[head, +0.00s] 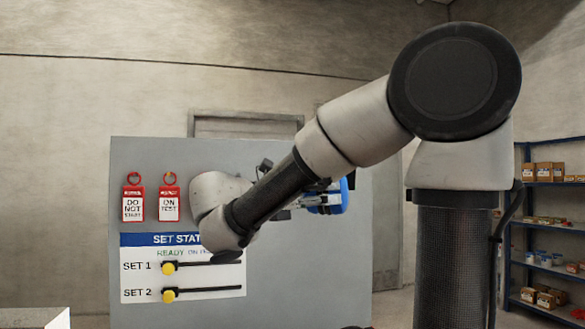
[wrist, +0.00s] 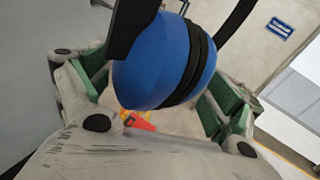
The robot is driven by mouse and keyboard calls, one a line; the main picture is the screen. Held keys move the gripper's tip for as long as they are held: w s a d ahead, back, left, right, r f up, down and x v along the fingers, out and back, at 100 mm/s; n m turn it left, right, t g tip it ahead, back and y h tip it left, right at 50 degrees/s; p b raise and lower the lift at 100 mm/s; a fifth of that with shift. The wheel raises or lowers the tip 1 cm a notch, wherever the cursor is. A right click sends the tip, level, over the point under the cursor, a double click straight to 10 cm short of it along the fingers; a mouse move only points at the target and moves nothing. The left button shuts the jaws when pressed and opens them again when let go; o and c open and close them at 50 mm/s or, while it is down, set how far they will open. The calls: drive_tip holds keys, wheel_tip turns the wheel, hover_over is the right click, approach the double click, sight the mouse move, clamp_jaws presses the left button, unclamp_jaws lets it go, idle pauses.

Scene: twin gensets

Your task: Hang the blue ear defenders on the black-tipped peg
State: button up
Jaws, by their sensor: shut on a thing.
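The blue ear defenders (wrist: 150,65) fill the upper middle of the wrist view, with one blue cup, its black cushion and parts of the black headband showing. My gripper (wrist: 158,88) has its green-padded fingers on either side of the cup and is shut on the ear defenders. In the head view a blue part of the ear defenders (head: 345,196) shows to the right of my forearm, in front of the grey board. My arm hides most of the gripper there. I cannot make out the black-tipped peg in either view.
The grey board (head: 320,270) carries two red tags (head: 133,203) (head: 169,203) and a set-status panel (head: 135,270) with two yellow-knobbed sliders. Blue shelving (head: 515,230) stands at the far right. A small red and yellow thing (wrist: 138,121) shows below the cup.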

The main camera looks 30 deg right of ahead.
drive_tip(key=shift+d+r+g+y, duration=0.2)
drive_tip(key=shift+d+g+y, duration=0.1)
drive_tip(key=shift+d+y, duration=0.1)
drive_tip(key=w+d+f+n+t+y, duration=0.1)
drive_tip(key=w+f+n+t, duration=0.1)
drive_tip(key=w, duration=0.8)
drive_tip(key=w+f+n+t+y, duration=0.2)
drive_tip(key=w+n, duration=0.1)
drive_tip(key=w, duration=0.7)
drive_tip(key=shift+d+n+t, duration=0.3)
drive_tip(key=shift+d, duration=0.05)
drive_tip(key=shift+f, duration=0.15)
idle(0.4)
drive_tip(key=o, duration=1)
drive_tip(key=shift+c, duration=0.2)
drive_tip(key=v, duration=1.2)
